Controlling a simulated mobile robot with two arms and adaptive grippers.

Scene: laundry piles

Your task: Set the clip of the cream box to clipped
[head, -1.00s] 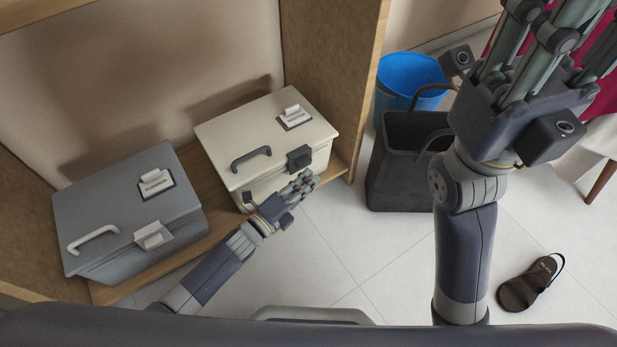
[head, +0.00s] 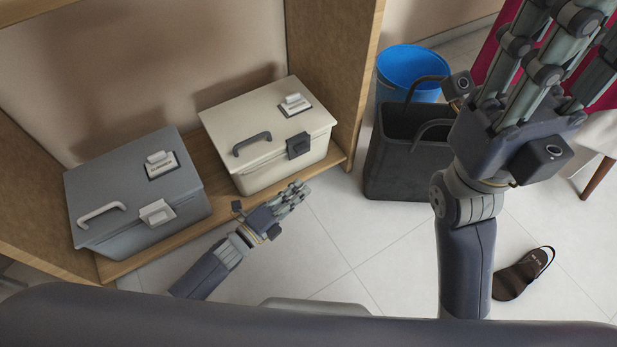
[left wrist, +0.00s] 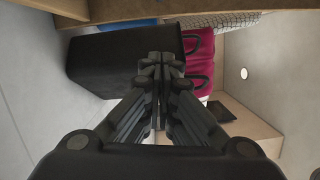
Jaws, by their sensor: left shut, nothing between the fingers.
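The cream box (head: 245,128) stands on the wooden shelf, with a dark handle (head: 251,143) on its lid. Its dark square clip (head: 298,145) lies at the front edge of the lid, close against the box; its exact latch position is hard to tell. My left gripper (head: 301,189) is below and in front of the clip, apart from the box, shut and empty. Its closed fingers fill the middle of the left wrist view (left wrist: 162,68). My right gripper (head: 555,45) is raised at the upper right, its fingertips cut off by the top edge.
A grey box (head: 130,185) with a white handle and white clip stands left of the cream box. The shelf's side wall (head: 345,80) rises to the right. Beyond it are a black basket (head: 400,170) and a blue bin (head: 412,62). A brown sandal (head: 522,275) lies on the floor.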

